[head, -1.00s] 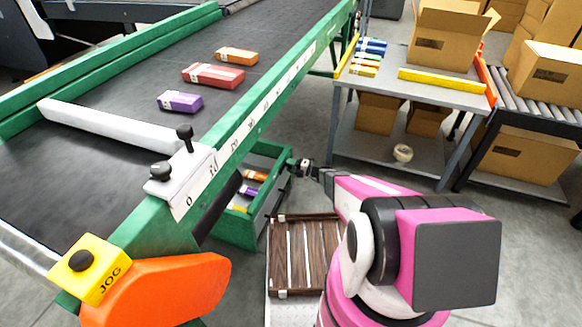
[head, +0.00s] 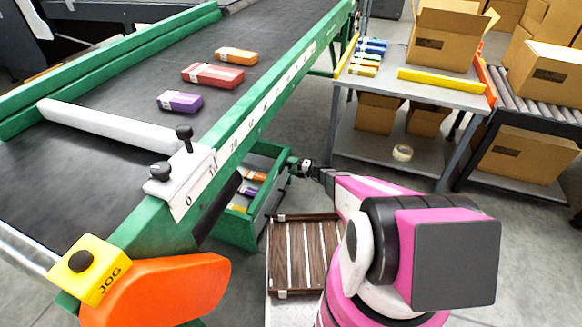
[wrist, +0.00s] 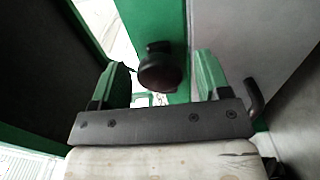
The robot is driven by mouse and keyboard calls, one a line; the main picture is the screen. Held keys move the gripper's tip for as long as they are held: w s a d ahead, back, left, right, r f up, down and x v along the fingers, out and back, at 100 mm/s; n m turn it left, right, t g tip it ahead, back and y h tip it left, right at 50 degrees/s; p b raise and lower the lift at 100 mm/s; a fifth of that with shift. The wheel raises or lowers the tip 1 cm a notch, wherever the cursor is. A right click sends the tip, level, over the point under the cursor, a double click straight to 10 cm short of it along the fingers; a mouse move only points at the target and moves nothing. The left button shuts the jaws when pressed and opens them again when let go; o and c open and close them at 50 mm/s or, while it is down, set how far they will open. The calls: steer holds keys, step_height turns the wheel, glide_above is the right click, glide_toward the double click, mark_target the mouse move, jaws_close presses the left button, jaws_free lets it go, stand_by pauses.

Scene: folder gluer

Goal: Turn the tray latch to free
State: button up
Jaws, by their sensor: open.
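The green tray (head: 235,228) hangs under the conveyor's near side, with several small cartons in it. In the wrist view a dark round knob (wrist: 162,72), apparently the tray latch, stands in front of a green upright face. My gripper (wrist: 162,80) is open. Its two green-tipped fingers are on the left and right of the knob, with a gap visible on each side. I cannot tell how deep the knob sits between them. In the head view my gripper (head: 302,165) is small, at the tray's far right corner, and the latch's turn position is unclear.
The conveyor (head: 125,75) carries an orange, a red and a purple carton. A brown slatted pallet (head: 303,255) lies below my arm. A grey table (head: 420,92) stands behind my gripper. In the wrist view a dark bent handle (wrist: 256,97) is right of the fingers.

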steer(key=v, duration=1)
steer(key=s+a+r+n+g+h, duration=0.1)
steer(key=s+r+n+g+h, duration=0.25)
steer(key=s+r+n, duration=0.5)
steer(key=s+a+r+n+g+h, duration=0.25)
steer(key=r+n+g, duration=0.2)
steer(key=n, duration=0.65)
steer(key=s+d+r+n+h, duration=0.4)
steer(key=r+n, duration=0.4)
steer(key=n, duration=0.2)
steer(key=s+d+r+n+t+h, duration=0.1)
steer(key=s+d+r+n+h, duration=0.4)
steer(key=n, duration=0.6)
step_height(320, 180, up, 3)
steer(key=s+h, duration=0.1)
steer(key=s, duration=0.2)
steer(key=shift+h, duration=0.3)
steer(key=shift+f, duration=0.15)
